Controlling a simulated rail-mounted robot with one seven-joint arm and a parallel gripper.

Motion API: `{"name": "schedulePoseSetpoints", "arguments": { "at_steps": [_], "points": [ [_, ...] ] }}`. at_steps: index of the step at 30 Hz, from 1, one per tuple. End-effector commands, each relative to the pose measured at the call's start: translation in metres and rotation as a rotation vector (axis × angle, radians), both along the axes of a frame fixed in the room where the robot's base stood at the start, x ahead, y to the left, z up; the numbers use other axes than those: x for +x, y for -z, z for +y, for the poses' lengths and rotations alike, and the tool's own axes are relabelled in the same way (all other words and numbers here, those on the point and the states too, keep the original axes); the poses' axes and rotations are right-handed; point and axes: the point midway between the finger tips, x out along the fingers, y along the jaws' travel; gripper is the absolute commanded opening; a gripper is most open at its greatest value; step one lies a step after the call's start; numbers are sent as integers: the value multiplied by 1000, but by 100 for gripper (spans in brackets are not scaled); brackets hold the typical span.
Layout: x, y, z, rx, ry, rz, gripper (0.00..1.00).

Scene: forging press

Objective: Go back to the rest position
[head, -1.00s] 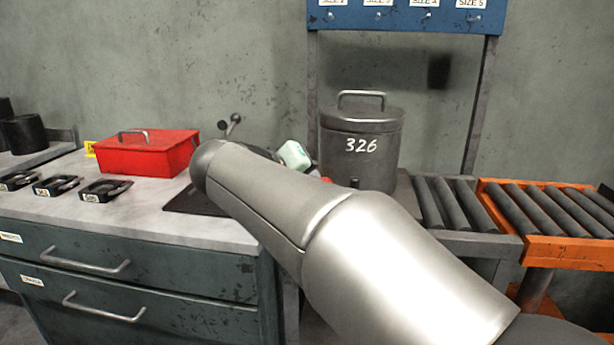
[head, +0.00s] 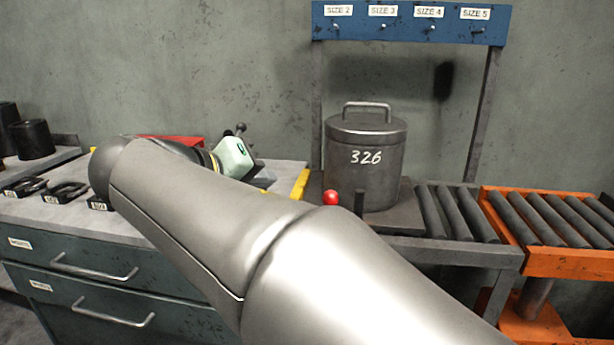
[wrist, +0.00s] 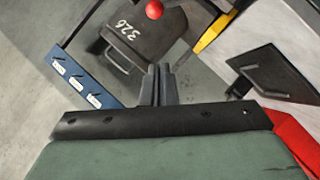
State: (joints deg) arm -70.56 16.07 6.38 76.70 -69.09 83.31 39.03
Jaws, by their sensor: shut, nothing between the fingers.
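My gripper (wrist: 157,82) shows in the wrist view with its two dark fingers close together and nothing between them. It is clear of the things around it there. In the head view my arm crosses the middle and hides much of the bench. My gripper's fingers cannot be made out in that view.
A lidded grey pot marked 326 (head: 365,165) stands beside a red knob (head: 331,197). Roller conveyors (head: 455,212) lie to the right, below a blue hook board (head: 410,22). A red box (head: 172,140) is mostly hidden behind my arm on the drawer bench (head: 75,215).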

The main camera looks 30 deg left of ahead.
Motion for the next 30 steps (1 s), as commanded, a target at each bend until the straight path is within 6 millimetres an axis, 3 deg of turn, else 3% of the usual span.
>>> {"name": "schedulePoseSetpoints", "arguments": {
  "at_steps": [10, 14, 17, 19, 22, 26, 27, 30],
  "points": [
    [3, -1, -3, -3, 4, 6, 0],
    [25, -1, -36, -35, 42, 72, 0],
    [52, 4, -91, -74, 102, 191, 0],
    [67, 13, -142, -92, 153, 303, 0],
    [73, 27, -218, -83, 230, 471, 0],
    [53, 45, -314, 1, 338, 688, 0],
    [40, 50, -341, 46, 374, 752, 0],
    [-1, 62, -398, 192, 462, 890, 0]
  ]
}}
